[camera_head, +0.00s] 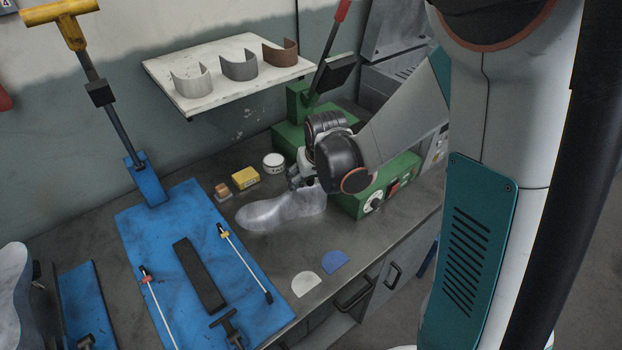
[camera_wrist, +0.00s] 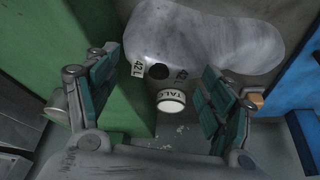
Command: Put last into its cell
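The last (camera_head: 280,212) is a glossy grey-white foot shape lying on the bench to the right of the blue plate. In the wrist view the last (camera_wrist: 215,40) fills the top, with a black hole and a "42 L" label at its near end. My gripper (camera_head: 303,182) is over the right end of the last in the head view, and my arm partly hides that area. In the wrist view my gripper (camera_wrist: 160,90) has its two fingers spread wide with nothing held between them. I cannot tell which place is the cell.
The blue plate (camera_head: 185,225) holds a dark bar and clamps. A green machine (camera_head: 378,188) stands close on the right. A talc pot (camera_head: 273,163) and a yellow box (camera_head: 245,178) stand behind the last. A pale form (camera_head: 14,290) is at the far left. Bench in front is mostly clear.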

